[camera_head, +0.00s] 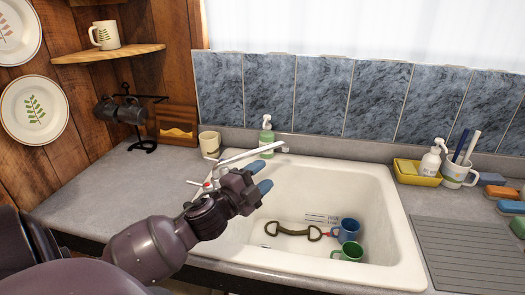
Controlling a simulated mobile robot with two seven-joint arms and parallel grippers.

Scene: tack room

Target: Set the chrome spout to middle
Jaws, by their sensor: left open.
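The chrome spout (250,154) reaches from the faucet at the sink's left rim toward the back of the basin. Its tip is near the green soap bottle. The white sink (375,190) is set into the grey counter. My left gripper (263,178) is open, with blue fingertips, in front of and just below the spout over the left side of the sink. I cannot tell whether it touches the spout. My left gripper and wrist hide part of the faucet base. My right gripper is not in view.
A blue mug (347,229), a green mug (349,252) and a metal bit (292,231) lie in the basin. A green soap bottle (267,137) and a cream mug (209,144) stand behind the spout. A yellow tray (416,179) and a drainboard (470,250) are on the right.

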